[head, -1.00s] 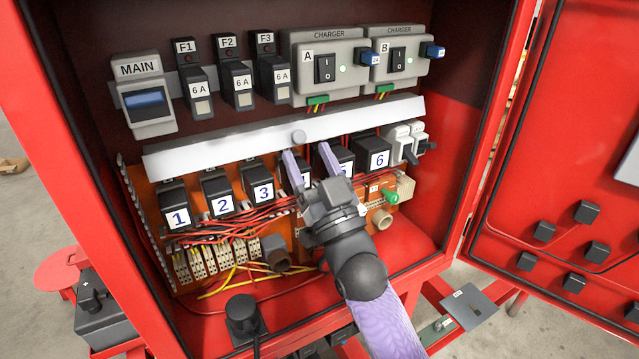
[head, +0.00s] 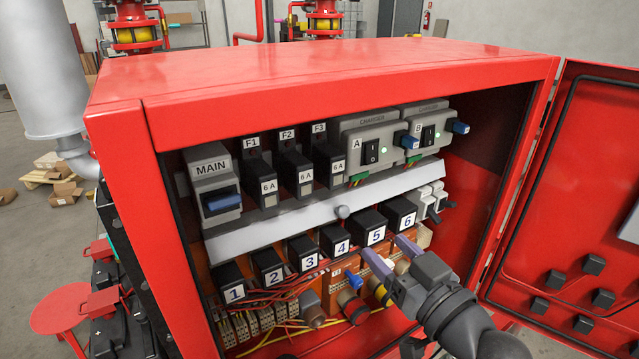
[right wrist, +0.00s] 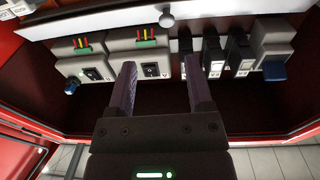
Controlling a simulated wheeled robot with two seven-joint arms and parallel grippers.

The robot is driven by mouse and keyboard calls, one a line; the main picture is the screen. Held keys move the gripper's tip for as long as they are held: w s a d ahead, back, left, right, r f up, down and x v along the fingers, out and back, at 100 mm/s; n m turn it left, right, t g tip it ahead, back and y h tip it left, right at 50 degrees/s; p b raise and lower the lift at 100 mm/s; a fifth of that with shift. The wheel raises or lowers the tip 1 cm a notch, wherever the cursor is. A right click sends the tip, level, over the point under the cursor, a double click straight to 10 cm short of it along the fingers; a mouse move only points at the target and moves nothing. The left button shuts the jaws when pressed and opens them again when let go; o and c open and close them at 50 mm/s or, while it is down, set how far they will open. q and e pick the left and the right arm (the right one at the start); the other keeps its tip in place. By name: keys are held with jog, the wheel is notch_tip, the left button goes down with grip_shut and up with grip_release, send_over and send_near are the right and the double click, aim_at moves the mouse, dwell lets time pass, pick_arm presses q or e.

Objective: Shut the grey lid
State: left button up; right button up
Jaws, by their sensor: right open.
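The grey lid (head: 290,232) is a long pale strip across the red cabinet, below the breakers, with a round knob (head: 342,211) at its middle. It sits above the numbered relays, whose fronts show uncovered. In the right wrist view the lid (right wrist: 110,22) and its knob (right wrist: 166,18) are at the top edge. My right gripper (head: 384,248) is in front of relays 5 and 6, below and to the right of the knob. It is open, with nothing between its fingers (right wrist: 158,65), and apart from the lid. My left gripper is out of view.
Above the lid are the MAIN switch (head: 215,185), several fuses and two chargers (head: 375,150). Wires and terminals (head: 275,325) lie below the relays. The cabinet's red door (head: 570,200) stands open at right; its top (head: 330,70) overhangs the inside.

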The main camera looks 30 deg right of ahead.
aim_at(346, 214)
jog(key=shift+n+g+y, duration=0.3)
jog(key=shift+y, duration=0.1)
jog(key=w, duration=0.5)
jog(key=w+a, duration=0.1)
jog(key=w, duration=0.2)
jog(key=shift+w+a+r+b, duration=0.1)
jog(key=shift+r+b, duration=0.2)
jog(key=shift+w, duration=0.2)
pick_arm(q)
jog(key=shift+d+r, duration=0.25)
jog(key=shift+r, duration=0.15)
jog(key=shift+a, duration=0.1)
pick_arm(e)
jog(key=shift+w, duration=0.1)
grip_shut()
